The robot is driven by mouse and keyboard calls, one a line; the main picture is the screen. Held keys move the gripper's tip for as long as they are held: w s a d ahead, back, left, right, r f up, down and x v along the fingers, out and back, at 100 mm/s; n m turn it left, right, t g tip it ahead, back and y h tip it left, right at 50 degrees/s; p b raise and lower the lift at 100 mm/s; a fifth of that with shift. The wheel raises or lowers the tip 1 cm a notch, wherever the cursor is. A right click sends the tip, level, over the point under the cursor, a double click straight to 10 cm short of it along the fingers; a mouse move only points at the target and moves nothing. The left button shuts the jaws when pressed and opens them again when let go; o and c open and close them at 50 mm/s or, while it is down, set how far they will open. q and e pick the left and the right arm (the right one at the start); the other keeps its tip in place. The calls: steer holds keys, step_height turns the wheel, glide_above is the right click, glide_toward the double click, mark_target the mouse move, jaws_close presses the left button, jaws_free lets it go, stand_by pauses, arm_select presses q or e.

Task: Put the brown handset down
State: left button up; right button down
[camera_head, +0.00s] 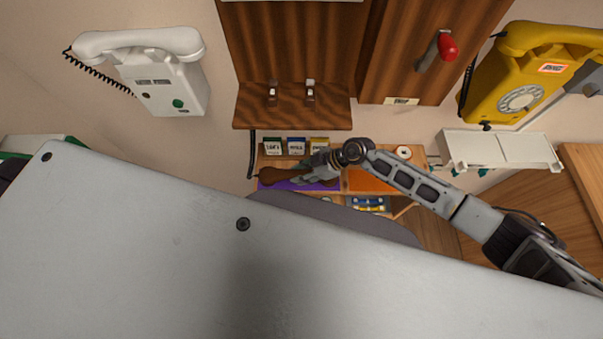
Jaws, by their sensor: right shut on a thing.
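My right gripper (312,173) reaches in from the right and is shut on the brown handset (278,179). The handset lies across the picture, its left end free and its right part hidden by the gripper. It appears over a purple surface (315,185) on the small shelf unit; I cannot tell whether it touches it. Above it is a dark wooden wall phone (295,45) with a ledge and two metal hooks (272,93). A black cord (251,155) hangs from the ledge's left side toward the handset. My left gripper is not in view.
A white phone (165,85) hangs at the left and a yellow dial phone (515,85) at the right. A red-knobbed lever (447,47) is on the wooden panel. Small boxes (296,146) stand behind the handset. A white holder (500,150) is at the right.

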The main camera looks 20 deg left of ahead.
steer(key=c, duration=1.1)
jaws_free()
steer(key=shift+d+r, duration=0.1)
steer(key=shift+d, duration=0.05)
steer(key=shift+v, duration=5.9)
steer(key=shift+w, duration=0.1)
